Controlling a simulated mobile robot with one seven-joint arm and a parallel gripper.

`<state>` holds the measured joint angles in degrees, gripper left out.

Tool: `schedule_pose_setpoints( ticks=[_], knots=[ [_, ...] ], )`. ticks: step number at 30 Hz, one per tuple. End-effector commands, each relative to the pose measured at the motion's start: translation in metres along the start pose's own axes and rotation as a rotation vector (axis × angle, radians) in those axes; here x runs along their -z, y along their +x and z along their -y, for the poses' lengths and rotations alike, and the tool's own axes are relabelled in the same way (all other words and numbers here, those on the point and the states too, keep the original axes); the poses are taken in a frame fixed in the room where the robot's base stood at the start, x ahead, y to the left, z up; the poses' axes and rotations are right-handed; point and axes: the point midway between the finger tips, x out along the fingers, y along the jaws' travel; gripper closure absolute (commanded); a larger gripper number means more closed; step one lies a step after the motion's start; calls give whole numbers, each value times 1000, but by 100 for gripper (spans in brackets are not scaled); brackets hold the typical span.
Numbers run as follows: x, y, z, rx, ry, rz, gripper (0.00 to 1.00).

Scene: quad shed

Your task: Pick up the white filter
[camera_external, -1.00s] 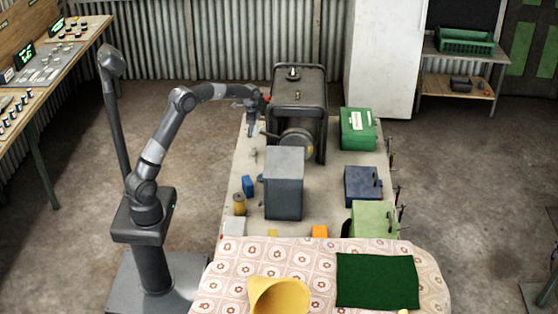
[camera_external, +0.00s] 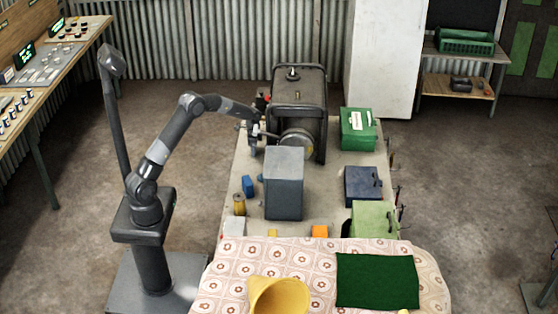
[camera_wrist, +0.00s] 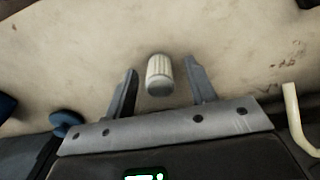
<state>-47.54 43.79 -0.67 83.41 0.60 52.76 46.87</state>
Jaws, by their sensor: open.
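The white filter (camera_wrist: 159,74) is a small ribbed cylinder with a grey end, on the pale tabletop in the wrist view. It lies between the two open fingers of my gripper (camera_wrist: 160,86), with a gap on each side, and nothing is held. In the external view my gripper (camera_external: 253,150) points down over the far left part of the table, beside the black generator. The filter is hidden there behind the gripper or too small to make out.
The black generator (camera_external: 312,92) stands right of my gripper and a tall grey box (camera_external: 284,183) stands nearer the camera. A small blue block (camera_external: 247,186) and a yellow-brown item (camera_external: 239,205) lie along the left edge. Green and blue boxes (camera_external: 358,130) stand at the right.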

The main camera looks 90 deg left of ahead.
Motion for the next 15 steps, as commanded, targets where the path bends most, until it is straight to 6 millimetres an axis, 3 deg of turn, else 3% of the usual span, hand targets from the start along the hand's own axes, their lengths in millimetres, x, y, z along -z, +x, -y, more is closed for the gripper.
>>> schedule_pose_setpoints(
  ticks=[3, 15],
  knots=[
    [0, 0, 0, 0, 0, 0, 50],
    [0, -1, 0, 0, 0, 0, 83]
  ],
)
